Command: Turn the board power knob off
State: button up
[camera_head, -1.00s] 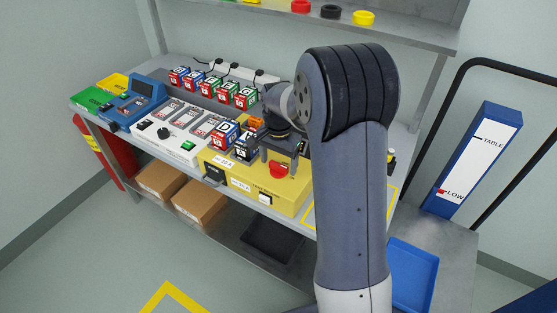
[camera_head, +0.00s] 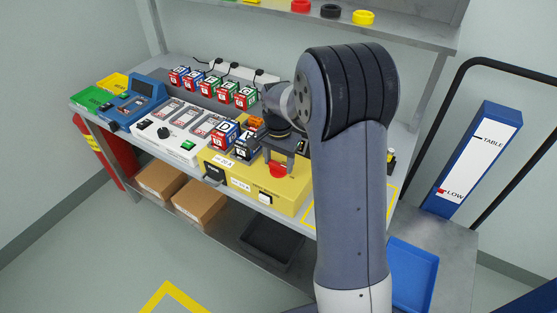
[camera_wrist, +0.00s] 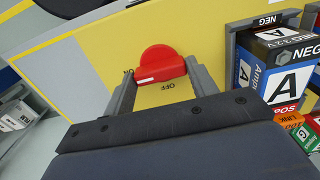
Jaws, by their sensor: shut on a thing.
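The power knob (camera_head: 277,171) is red and sits on the sloped yellow board (camera_head: 285,197), at its upper right in the head view. My gripper (camera_wrist: 161,76) is shut on the bar, one finger at each end. In the head view my gripper (camera_head: 278,160) stands above the knob and hides its upper part.
Lettered cubes (camera_head: 224,134) stand left of my gripper. A dark block marked A (camera_wrist: 282,72) sits in a grey holder close right of the knob in the wrist view. A shelf (camera_head: 400,32) hangs behind.

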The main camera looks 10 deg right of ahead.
aim_at(278, 164)
jog(key=shift+n, duration=0.3)
jog(key=n, duration=0.3)
jog(key=shift+n, duration=0.4)
jog(key=n, duration=0.4)
jog(key=shift+n, duration=0.3)
jog(key=n, duration=0.4)
jog(key=shift+n, duration=2.4)
jog(key=o, duration=1)
jog(key=shift+r, duration=0.1)
notch_tip(278, 164, up, 11)
jog(key=shift+f, duration=0.15)
